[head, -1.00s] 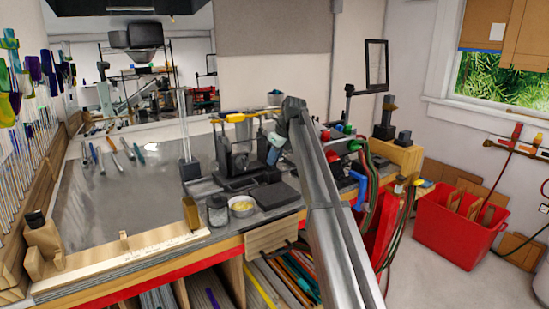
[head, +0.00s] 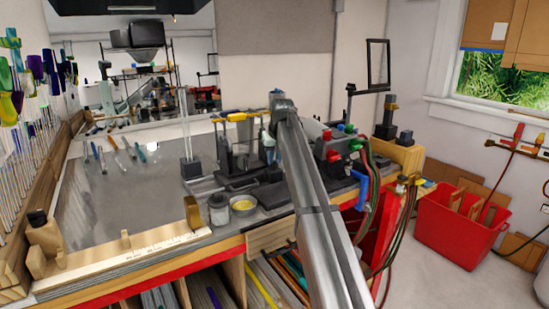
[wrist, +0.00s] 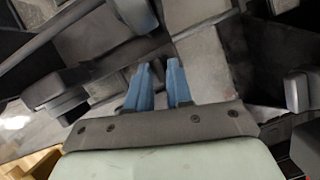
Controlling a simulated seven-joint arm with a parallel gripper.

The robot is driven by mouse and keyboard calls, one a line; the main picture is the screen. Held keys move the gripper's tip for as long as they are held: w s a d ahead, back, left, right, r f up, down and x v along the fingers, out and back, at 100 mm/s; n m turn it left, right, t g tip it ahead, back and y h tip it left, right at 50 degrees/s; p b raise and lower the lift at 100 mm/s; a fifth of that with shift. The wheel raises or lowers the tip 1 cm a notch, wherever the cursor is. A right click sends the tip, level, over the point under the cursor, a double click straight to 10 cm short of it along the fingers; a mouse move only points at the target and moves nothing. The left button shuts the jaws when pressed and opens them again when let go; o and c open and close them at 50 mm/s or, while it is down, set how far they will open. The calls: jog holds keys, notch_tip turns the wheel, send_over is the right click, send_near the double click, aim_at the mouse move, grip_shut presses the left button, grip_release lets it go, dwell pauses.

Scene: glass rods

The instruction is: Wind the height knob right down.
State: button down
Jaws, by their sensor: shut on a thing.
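In the wrist view my gripper (wrist: 159,66) has its two blue fingers a small gap apart, shut on the height knob. The knob itself hardly shows between the fingertips, and its height setting cannot be read. Grey and dark metal parts lie around and beyond the fingers. In the head view my arm reaches over the bench's right part. My gripper is hidden there behind the arm, close to a dark stand (head: 226,160) with a yellow-topped bar (head: 240,116).
A glass jar (head: 218,207) and a bowl of yellow bits (head: 243,205) stand at the bench front. A torch (head: 333,145) with red, green and blue knobs and hoses is right of my arm. The grey bench top (head: 110,200) at left is mostly clear.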

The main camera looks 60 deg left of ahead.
jog(key=shift+d, duration=0.15)
jog(key=c, duration=1)
grip_release()
jog(key=v, duration=1.3)
jog(key=shift+r, duration=0.4)
